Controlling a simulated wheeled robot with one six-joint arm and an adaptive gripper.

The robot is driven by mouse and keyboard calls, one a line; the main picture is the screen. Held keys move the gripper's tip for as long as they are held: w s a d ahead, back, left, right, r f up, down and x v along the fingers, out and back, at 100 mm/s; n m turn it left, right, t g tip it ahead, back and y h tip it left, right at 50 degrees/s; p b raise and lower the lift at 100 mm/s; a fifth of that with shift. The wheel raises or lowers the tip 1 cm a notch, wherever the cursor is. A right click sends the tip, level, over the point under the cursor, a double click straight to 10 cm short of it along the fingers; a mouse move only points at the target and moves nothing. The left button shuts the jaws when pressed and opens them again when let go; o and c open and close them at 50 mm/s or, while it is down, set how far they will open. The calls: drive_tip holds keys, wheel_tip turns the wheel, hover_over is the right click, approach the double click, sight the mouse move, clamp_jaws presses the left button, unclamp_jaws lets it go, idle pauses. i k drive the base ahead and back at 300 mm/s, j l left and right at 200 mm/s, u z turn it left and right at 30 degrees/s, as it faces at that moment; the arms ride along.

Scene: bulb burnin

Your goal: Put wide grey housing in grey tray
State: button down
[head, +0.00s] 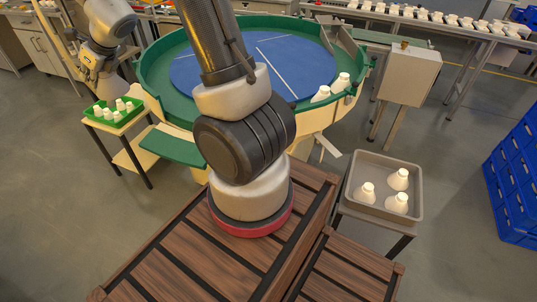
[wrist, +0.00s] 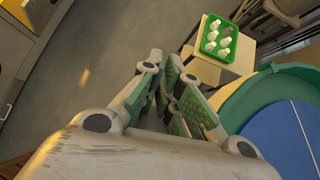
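The grey tray (head: 353,196) stands on a small stand at the right in the head view. Three white housings (head: 396,203) stand in it. The green tray (head: 91,121) at the left holds several pale housings.
A round green-rimmed table with a blue top (head: 290,62) stands in the middle, two white housings (head: 331,89) at its right edge. A grey box (head: 408,75) stands beside it. Blue crates (head: 515,180) are stacked at the far right.

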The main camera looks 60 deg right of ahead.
sight(364, 173)
drive_tip(key=j+z, duration=0.1)
drive_tip(key=z, duration=0.35)
drive_tip(key=j+z, duration=0.1)
drive_tip(key=z, duration=0.4)
drive_tip(key=k+z, duration=0.1)
drive_tip(key=z, duration=0.35)
drive_tip(key=l+z, duration=0.1)
drive_tip(key=z, duration=0.3)
drive_tip(key=l+z, duration=0.1)
drive_tip(key=z, duration=0.3)
drive_tip(key=l+z, duration=0.1)
drive_tip(key=z, duration=0.35)
